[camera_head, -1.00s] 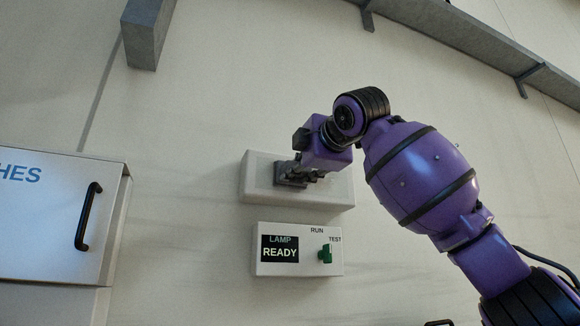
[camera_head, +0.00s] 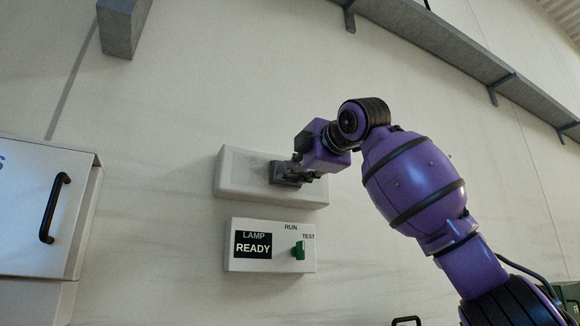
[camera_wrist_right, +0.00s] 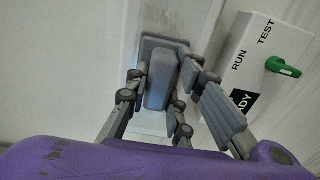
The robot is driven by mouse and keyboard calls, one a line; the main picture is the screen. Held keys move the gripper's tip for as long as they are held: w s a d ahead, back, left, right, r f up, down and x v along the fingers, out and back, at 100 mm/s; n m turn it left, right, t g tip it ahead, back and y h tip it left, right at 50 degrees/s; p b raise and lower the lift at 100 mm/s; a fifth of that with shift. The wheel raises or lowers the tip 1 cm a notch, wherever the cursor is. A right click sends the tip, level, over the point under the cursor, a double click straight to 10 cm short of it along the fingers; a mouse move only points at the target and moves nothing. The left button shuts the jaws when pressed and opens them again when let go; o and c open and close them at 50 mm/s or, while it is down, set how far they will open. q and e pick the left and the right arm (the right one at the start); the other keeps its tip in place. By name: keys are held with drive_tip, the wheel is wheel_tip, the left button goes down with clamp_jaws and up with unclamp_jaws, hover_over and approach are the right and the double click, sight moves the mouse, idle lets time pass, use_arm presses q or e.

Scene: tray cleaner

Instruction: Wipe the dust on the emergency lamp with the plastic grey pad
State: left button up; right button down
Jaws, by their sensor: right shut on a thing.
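The emergency lamp (camera_head: 240,172) is a pale, wide box on the wall in the head view. A hazy grey patch shows on its front, left of the pad. In the wrist view faint specks mark the pale lamp face (camera_wrist_right: 160,20). The plastic grey pad (camera_head: 283,175) is at the right half of the lamp front and seems to touch it. In the wrist view the pad (camera_wrist_right: 158,78) shows a raised grip block on a flat plate. My right gripper (camera_wrist_right: 165,85) is shut on that block. The gripper (camera_head: 298,172) partly hides the lamp's right half. My left gripper is out of view.
Just below the lamp is a white control box (camera_head: 270,262) with a "LAMP READY" display (camera_head: 253,245) and a green RUN/TEST switch (camera_head: 299,250). A white cabinet (camera_head: 25,210) with a black handle (camera_head: 54,208) stands at left. A grey beam (camera_head: 440,40) runs above. The wall between cabinet and lamp is clear.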

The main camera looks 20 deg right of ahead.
drive_tip(key=shift+w+d+f, duration=0.1)
drive_tip(key=shift+w+d, duration=0.05)
drive_tip(key=shift+d, duration=2.35)
drive_tip(key=shift+w+d+f, duration=0.1)
drive_tip(key=shift+d, duration=2.4)
drive_tip(key=shift+s+a, duration=0.2)
drive_tip(key=shift+a, duration=5.5)
drive_tip(key=shift+s+a, duration=0.2)
drive_tip(key=shift+a, duration=5.45)
drive_tip(key=shift+d, duration=0.1)
drive_tip(key=s, duration=0.6)
drive_tip(key=shift+d, duration=0.15)
drive_tip(key=shift+s+r, duration=0.1)
drive_tip(key=s, duration=0.3)
